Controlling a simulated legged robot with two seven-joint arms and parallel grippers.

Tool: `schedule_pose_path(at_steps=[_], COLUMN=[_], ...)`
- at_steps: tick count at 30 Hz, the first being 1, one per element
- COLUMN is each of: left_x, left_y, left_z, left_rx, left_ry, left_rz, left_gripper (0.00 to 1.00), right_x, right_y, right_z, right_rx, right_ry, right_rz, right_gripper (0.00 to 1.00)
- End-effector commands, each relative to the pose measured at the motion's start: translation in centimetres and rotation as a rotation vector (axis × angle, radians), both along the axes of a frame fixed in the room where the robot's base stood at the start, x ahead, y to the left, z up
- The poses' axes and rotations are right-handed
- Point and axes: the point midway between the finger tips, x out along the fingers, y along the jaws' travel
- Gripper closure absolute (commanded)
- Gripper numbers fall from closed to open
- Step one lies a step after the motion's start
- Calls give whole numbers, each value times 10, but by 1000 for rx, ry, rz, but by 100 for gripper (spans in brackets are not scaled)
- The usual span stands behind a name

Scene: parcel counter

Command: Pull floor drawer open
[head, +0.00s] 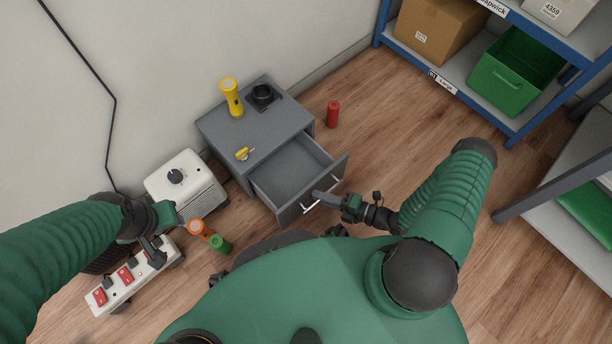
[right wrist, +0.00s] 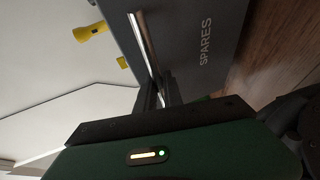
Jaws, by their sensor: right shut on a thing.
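A grey floor cabinet (head: 255,130) stands by the wall, and its drawer (head: 290,172) is out, with a bare grey inside visible. The drawer front, marked SPARES in the right wrist view (right wrist: 205,45), carries a silver bar handle (head: 308,207). My right gripper (head: 326,197) is shut on the handle, which also shows in the right wrist view (right wrist: 142,40), running into the dark fingers (right wrist: 155,92). My left gripper (head: 158,245) is over the power strip at the left, apart from the drawer; its fingers are too unclear to judge.

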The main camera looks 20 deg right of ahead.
Motion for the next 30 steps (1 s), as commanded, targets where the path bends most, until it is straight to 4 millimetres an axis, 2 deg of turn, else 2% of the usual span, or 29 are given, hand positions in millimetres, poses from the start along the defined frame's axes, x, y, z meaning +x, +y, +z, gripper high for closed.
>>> schedule_pose_path(at_steps=[3,9,14,23,24,28,30], left_x=[0,0,0,0,0,0,0], left_y=[0,0,0,0,0,0,0], left_z=[5,7,8,8,8,8,8], left_rx=[0,0,0,0,0,0,0], left_ry=[0,0,0,0,0,0,0], left_rz=[0,0,0,0,0,0,0], left_gripper=[64,64,64,64,64,64,64], right_x=[-25,-51,-58,-59,-59,-58,-58], right_y=[-11,-19,-21,-21,-21,-21,-21], right_z=[-3,-4,-4,-4,-4,-3,-3], right_rx=[-6,-7,-7,-7,-7,-5,-4], right_ry=[10,9,9,9,9,7,4], right_rz=[-4,-1,1,1,1,0,1], right_gripper=[100,100,100,100,86,69,67])
